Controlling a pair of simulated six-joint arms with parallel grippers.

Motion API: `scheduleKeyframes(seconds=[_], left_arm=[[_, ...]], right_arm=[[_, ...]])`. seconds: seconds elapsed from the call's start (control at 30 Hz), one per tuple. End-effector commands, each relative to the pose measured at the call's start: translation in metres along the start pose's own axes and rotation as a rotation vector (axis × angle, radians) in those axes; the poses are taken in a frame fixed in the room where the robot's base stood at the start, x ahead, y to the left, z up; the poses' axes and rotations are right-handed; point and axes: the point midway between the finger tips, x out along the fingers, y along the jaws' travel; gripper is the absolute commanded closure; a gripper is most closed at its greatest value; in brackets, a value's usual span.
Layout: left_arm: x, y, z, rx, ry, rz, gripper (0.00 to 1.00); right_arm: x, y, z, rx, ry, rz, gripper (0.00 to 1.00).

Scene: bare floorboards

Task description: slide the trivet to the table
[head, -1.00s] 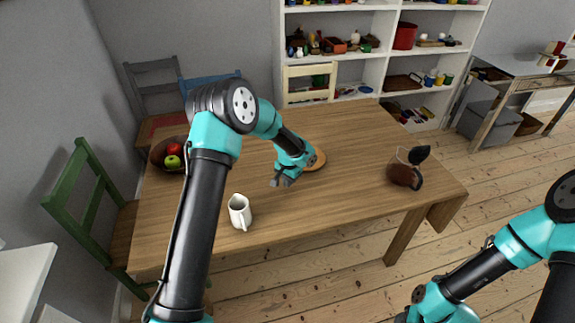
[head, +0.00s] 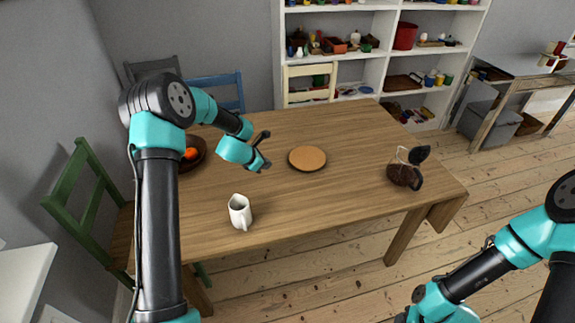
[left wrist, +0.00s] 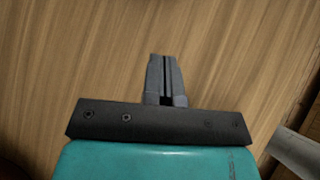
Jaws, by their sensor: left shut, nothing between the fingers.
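The trivet (head: 307,158) is a round, flat, orange-brown disc lying on the wooden table (head: 345,205), a little behind its middle. My left gripper (head: 264,164) is to the left of the trivet, apart from it and above the table. In the left wrist view its two grey fingers (left wrist: 165,80) are together with nothing between them, over bare wood grain. The trivet is not in the left wrist view. My right arm shows at the lower right of the head view, but its gripper fingers are out of the picture.
A white pitcher (head: 240,212) stands near the table's front left. A glass coffee pot (head: 404,174) with dark contents stands at the right. A brown bowl with fruit (head: 193,153) is partly behind my left arm. Bare wood lies between trivet and coffee pot.

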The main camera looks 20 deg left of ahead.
Motion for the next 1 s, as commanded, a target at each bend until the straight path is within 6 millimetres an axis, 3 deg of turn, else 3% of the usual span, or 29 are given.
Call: scheduleKeyframes(seconds=[0.13,0.57,0.77,1.0], left_arm=[[-0.005,0.008,0.001,-0.127,-0.026,0.035,1.0],[-0.002,0.008,0.002,-0.134,-0.027,0.036,1.0],[0.016,0.009,0.002,-0.133,-0.026,0.035,1.0],[0.053,0.01,0.002,-0.133,-0.026,0.034,1.0]], right_arm=[[0.0,0.0,0.0,0.0,0.0,0.0,0.57],[0.0,0.0,0.0,0.0,0.0,0.0,0.57],[0.0,0.0,0.0,0.0,0.0,0.0,0.57],[0.0,0.0,0.0,0.0,0.0,0.0,0.57]])
